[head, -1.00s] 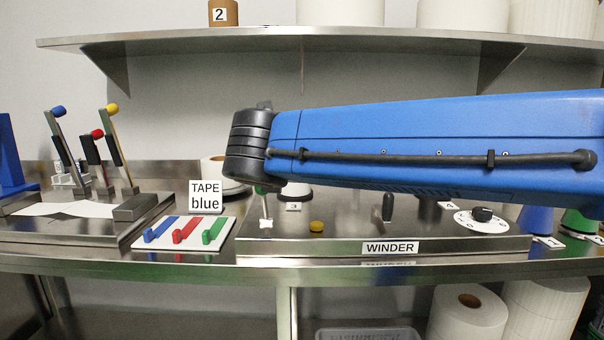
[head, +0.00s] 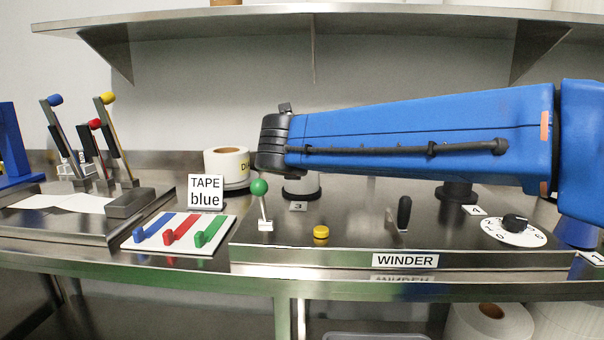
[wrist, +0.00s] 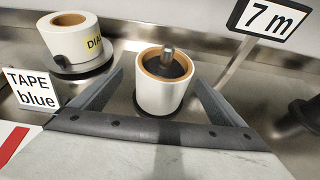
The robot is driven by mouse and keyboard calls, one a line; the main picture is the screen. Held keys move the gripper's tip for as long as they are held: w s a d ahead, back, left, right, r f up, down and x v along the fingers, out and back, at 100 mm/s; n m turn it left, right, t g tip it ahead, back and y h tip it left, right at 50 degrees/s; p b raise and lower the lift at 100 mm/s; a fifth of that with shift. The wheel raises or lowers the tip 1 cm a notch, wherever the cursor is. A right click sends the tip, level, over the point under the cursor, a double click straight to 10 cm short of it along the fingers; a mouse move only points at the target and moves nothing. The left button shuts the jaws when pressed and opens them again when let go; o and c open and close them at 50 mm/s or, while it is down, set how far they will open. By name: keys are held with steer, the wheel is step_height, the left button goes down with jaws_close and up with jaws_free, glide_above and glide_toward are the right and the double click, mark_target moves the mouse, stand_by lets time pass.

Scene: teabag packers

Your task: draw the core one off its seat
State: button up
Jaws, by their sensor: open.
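A white roll on a brown core (wrist: 163,92) sits upright on a dark round seat with a metal pin through its middle, in the centre of the wrist view. In the head view it (head: 302,187) stands behind the plate marked 3, its top hidden by my arm. My gripper (wrist: 159,77) is open, with one dark finger on each side of this roll; I cannot tell whether either touches it. In the head view the fingers are hidden behind my wrist.
A "TAPE blue" sign (wrist: 36,89) is at the left, and a "7 m" sign (wrist: 269,19) at the upper right. The winder panel (head: 350,240) carries a green-knobbed lever (head: 260,189), yellow button (head: 321,232), black-handled lever (head: 404,212) and dial (head: 515,230). A shelf (head: 400,22) runs above.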

steer(key=x, duration=0.3)
steer(key=shift+w+f, duration=0.15)
steer(key=shift+w, duration=0.1)
steer(key=x, duration=0.4)
steer(key=shift+w+d+r, duration=0.15)
steer(key=shift+d+r, duration=0.1)
steer(key=shift+d, duration=0.1)
steer(key=shift+w+f, duration=0.2)
steer(key=shift+w, duration=0.3)
steer(key=c, duration=1.2)
